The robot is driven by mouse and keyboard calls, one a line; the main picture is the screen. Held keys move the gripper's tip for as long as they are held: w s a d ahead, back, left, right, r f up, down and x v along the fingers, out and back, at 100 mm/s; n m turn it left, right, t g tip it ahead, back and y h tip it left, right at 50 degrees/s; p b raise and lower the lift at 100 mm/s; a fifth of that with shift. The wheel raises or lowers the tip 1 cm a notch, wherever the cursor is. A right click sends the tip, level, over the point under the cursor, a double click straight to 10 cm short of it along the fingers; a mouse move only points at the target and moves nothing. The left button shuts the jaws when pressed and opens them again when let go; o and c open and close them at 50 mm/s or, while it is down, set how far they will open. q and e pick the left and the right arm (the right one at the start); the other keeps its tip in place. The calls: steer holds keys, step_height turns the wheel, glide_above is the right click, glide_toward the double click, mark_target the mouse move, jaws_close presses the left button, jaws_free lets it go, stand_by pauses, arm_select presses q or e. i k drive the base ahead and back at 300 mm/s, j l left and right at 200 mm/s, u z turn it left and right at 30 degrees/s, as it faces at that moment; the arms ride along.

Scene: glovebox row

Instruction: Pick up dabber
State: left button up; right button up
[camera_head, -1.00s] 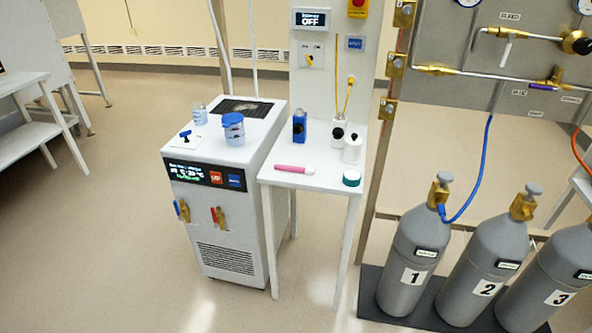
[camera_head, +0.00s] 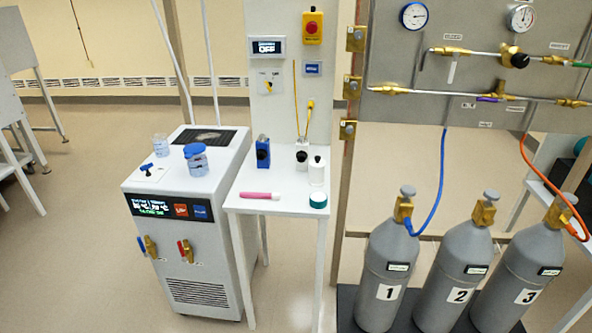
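A small white table (camera_head: 245,205) stands in the middle of the head view. A pink stick with a pale end (camera_head: 259,195) lies flat near its front edge. A white bottle with a dark top (camera_head: 317,172) stands upright at the table's right side. A green-rimmed round jar or lid (camera_head: 318,200) sits at the front right corner. I cannot tell by label which of these is the dabber. Neither of my grippers is in view, and nothing touches these things.
A chiller cabinet (camera_head: 170,185) with a blue-lidded jar (camera_head: 196,158) on top adjoins the table's left. A blue block (camera_head: 262,152) stands at the table's back. Several numbered gas cylinders (camera_head: 390,270) stand at right under a valve panel (camera_head: 470,90).

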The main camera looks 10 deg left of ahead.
mark_target(275, 195)
steer(key=i+l+u, duration=0.35)
steer(key=i+l, duration=0.75)
